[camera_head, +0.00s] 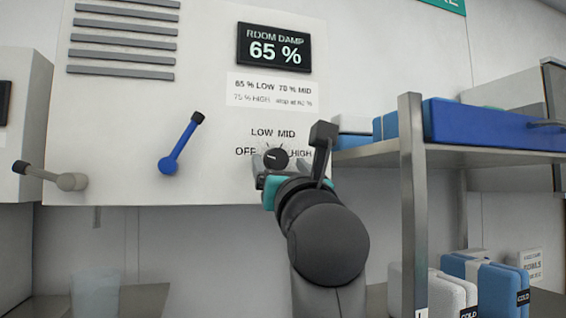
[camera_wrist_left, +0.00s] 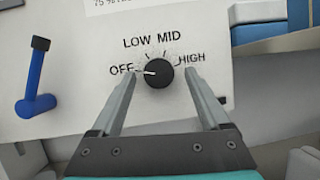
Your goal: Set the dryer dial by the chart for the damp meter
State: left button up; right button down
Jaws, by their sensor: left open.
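The round black dryer dial (camera_head: 276,158) sits on the white panel, among the labels OFF, LOW, MID and HIGH. In the left wrist view, the white mark on the dial (camera_wrist_left: 159,73) points left, at OFF. The damp meter (camera_head: 274,48) is a black display reading 65 %. The chart (camera_head: 273,92) below it says 65 % LOW, 70 % MID, 75 % HIGH; its last words are too small to read surely. My left gripper (camera_wrist_left: 160,86) is open, with one finger on each side of the dial and gaps visible. My right gripper is out of view.
A blue lever (camera_head: 180,145) stands out from the panel left of the dial, and a grey lever (camera_head: 50,176) is farther left. A metal shelf rack (camera_head: 412,200) with blue boxes stands close on the right of my left arm.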

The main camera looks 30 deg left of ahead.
pick_arm(q)
jog(key=shift+s, duration=0.1)
jog(key=shift+c, duration=0.2)
grip_shut()
dwell(0.4)
